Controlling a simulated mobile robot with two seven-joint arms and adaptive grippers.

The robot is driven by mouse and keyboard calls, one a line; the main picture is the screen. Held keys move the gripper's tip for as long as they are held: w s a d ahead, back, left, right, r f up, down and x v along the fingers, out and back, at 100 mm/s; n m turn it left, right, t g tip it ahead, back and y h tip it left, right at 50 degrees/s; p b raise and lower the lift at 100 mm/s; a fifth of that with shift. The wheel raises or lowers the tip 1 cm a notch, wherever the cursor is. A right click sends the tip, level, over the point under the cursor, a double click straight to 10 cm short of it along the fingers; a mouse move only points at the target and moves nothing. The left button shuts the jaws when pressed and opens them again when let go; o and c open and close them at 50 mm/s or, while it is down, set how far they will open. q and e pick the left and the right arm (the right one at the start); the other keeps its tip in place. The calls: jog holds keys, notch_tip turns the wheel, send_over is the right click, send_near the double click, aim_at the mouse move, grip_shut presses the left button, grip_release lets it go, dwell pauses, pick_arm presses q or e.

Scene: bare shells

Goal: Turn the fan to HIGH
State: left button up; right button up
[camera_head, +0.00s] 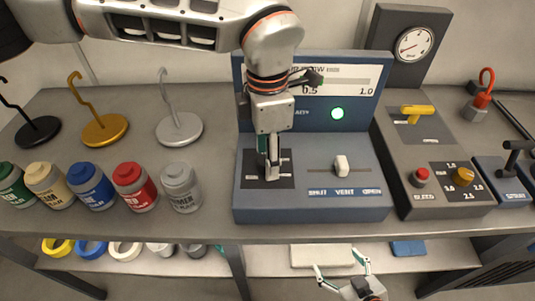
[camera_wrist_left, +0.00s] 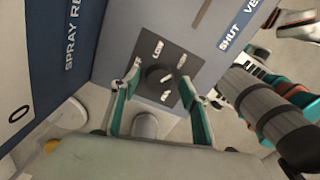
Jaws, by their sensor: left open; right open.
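The fan control is a black square plate (camera_head: 248,170) on the left of the blue-grey console's sloping front. In the left wrist view, a dark round knob (camera_wrist_left: 155,74) with a white pointer mark sits on this plate. Several white labels surround it; one seems to read LOW, the others are too small to read surely. My left gripper (camera_head: 269,166) points down over the plate and hides the knob in the head view. Its fingers are open either side of the knob in the wrist view, with contact unclear. My right gripper (camera_head: 342,268) is open and empty below the table's front edge.
The console (camera_head: 315,208) has a white slider (camera_head: 341,164) marked SHUT, VENT, OPEN and a lit green lamp (camera_head: 337,113). Several paint jars (camera_head: 135,187) and hook stands (camera_head: 179,128) stand left. A grey box with a yellow handle (camera_head: 415,111) stands right.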

pick_arm(q)
notch_tip(320, 180, up, 12)
jog(key=shift+f, duration=0.2)
jog(key=shift+s, duration=0.1)
dwell(0.5)
